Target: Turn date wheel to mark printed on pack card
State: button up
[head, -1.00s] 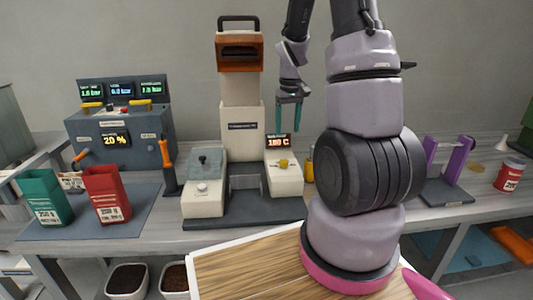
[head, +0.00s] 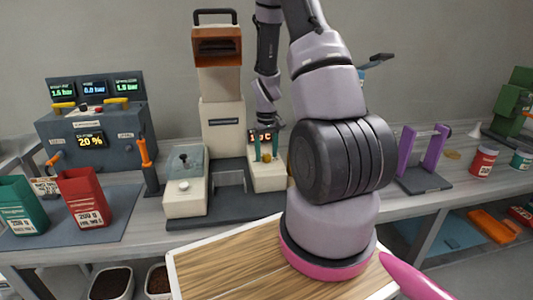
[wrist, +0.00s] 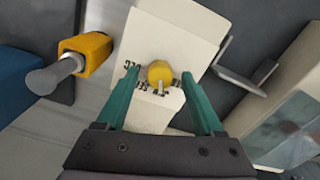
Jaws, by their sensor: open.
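A yellow knob (head: 267,157) with a small pale pointer sits on the front of the cream unit at the right of the central machine. I cannot tell for sure that this is the date wheel. My gripper (head: 265,147) is open just over it, with green fingers on either side of the knob in the wrist view (wrist: 160,76) and a gap to each. A small printed card (head: 45,187) stands between the two bags; its mark is unreadable.
A teal bag (head: 22,208) and a red bag (head: 82,200) stand on a mat at left. A grey control box (head: 92,140) with displays and orange levers is behind. A purple stand (head: 433,150) and red jar (head: 483,162) are at right.

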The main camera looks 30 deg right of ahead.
jog(key=shift+c, duration=0.3)
grip_shut()
jog(key=shift+m, duration=0.3)
jog(key=m, duration=0.4)
jog(key=shift+m, duration=2.5)
jog(key=shift+o, duration=0.3)
grip_release()
